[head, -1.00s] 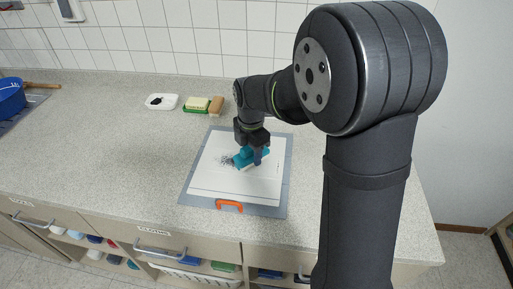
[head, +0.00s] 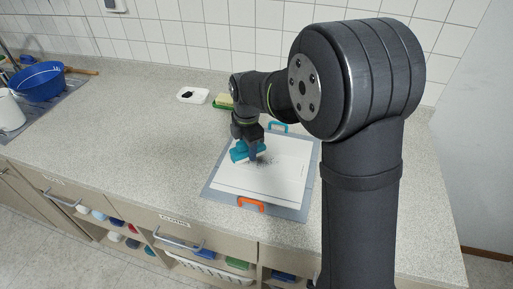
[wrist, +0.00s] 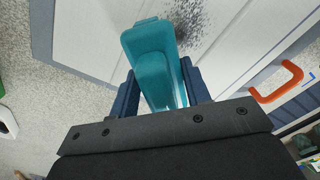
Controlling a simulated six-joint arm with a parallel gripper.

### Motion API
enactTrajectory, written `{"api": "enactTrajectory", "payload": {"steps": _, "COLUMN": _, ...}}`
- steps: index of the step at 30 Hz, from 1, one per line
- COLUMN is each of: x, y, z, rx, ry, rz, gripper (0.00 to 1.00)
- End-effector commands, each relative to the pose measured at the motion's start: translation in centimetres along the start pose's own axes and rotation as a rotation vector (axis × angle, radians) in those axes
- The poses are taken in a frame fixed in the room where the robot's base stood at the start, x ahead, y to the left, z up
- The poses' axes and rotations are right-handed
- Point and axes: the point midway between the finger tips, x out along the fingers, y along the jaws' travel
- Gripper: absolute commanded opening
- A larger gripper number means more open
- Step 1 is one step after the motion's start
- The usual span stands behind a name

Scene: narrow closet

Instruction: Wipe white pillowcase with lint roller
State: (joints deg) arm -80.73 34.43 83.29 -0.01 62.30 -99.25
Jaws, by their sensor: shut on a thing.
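The white pillowcase (head: 285,175) lies flat on a blue-grey board (head: 313,180) on the counter. A patch of dark specks (head: 264,162) shows on it, and also at the top of the wrist view (wrist: 196,22). My gripper (head: 249,147) is shut on a teal tool, which I take as the lint roller (head: 239,154). In the wrist view the lint roller (wrist: 155,62) sits between both fingers. It is low over the pillowcase's left part, left of the specks. I cannot tell whether it touches the cloth, as its underside is hidden.
The board has an orange handle (head: 251,204) in front and a teal handle (head: 278,126) behind. A white dish (head: 193,96) and a green-edged sponge tray (head: 222,101) stand behind. A blue basin (head: 40,82) is at the far left. The counter left of the board is clear.

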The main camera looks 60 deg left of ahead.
Motion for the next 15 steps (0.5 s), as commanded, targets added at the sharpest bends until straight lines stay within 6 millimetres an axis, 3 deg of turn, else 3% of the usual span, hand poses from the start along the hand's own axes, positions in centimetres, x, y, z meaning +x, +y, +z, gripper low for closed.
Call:
{"api": "enactTrajectory", "payload": {"steps": 10, "x": 0.0, "y": 2.3, "z": -2.3, "rx": -0.001, "ry": 0.000, "rz": 0.000, "gripper": 0.22}}
{"api": "enactTrajectory", "payload": {"steps": 15, "x": 0.0, "y": 1.2, "z": -1.2, "rx": 0.002, "ry": 0.000, "rz": 0.000, "gripper": 0.22}}
